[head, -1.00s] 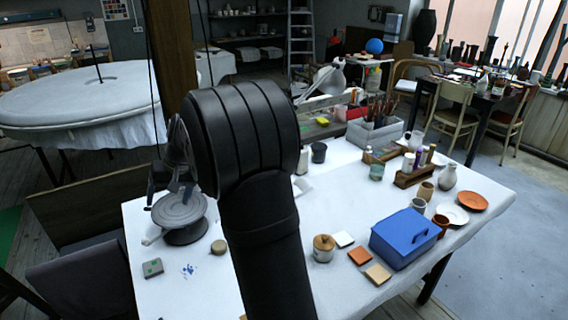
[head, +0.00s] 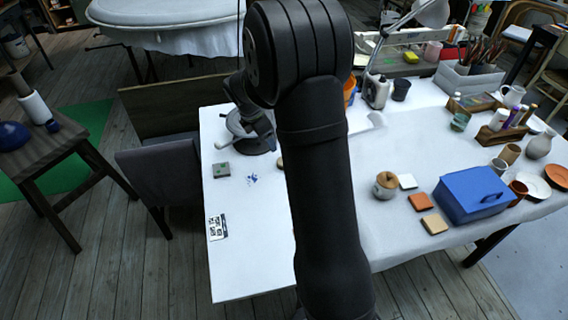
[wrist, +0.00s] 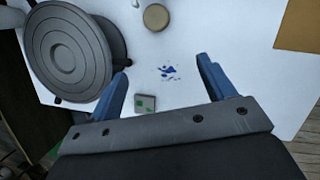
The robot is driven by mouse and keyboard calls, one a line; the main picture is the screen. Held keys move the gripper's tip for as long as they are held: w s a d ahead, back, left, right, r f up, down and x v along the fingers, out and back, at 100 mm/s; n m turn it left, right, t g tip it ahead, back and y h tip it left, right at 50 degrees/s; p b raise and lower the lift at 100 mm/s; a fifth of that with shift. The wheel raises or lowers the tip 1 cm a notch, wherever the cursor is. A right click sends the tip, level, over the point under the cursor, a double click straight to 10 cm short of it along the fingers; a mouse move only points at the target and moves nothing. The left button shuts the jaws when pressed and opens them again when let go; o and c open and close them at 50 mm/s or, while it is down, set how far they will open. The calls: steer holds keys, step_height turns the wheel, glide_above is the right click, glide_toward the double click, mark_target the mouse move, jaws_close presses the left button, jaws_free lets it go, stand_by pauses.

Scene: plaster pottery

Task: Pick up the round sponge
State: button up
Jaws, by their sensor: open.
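The round sponge is a small tan disc on the white table; it shows near the top edge of the wrist view (wrist: 157,17). In the head view only a sliver of it (head: 280,163) shows at the left edge of my arm. My gripper (wrist: 163,66) is open and empty, its two blue fingers spread wide. The sponge lies beyond the fingertips in the wrist view, apart from them. The fingers are hard to make out in the head view, where the wrist hangs by the turntable.
A grey turntable (wrist: 70,50) stands left of the fingers. A grey square block with green spots (wrist: 145,103) and a blue paint splatter (wrist: 168,72) show between them. A lidded jar (head: 386,185), tiles and a blue box (head: 474,194) stand farther right. The front table is mostly clear.

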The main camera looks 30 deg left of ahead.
steer(key=w+f+n, duration=0.1)
steer(key=f, duration=0.3)
steer(key=w+f+n, duration=0.1)
steer(key=w+f, duration=0.1)
steer(key=f, duration=0.2)
steer(key=w+d+f+n, duration=0.1)
steer(key=w+f, duration=0.1)
steer(key=f, duration=0.2)
steer(key=shift+w+d+x, duration=0.15)
steer(key=shift+w+x, duration=0.1)
steer(key=shift+x, duration=1.05)
steer(key=shift+w+d+x, duration=0.1)
steer(key=shift+w+x, duration=0.1)
steer(key=shift+x, duration=1.1)
steer(key=shift+r, duration=0.2)
steer(key=c, duration=1.2)
steer(key=shift+o, duration=0.2)
steer(key=shift+r, duration=0.1)
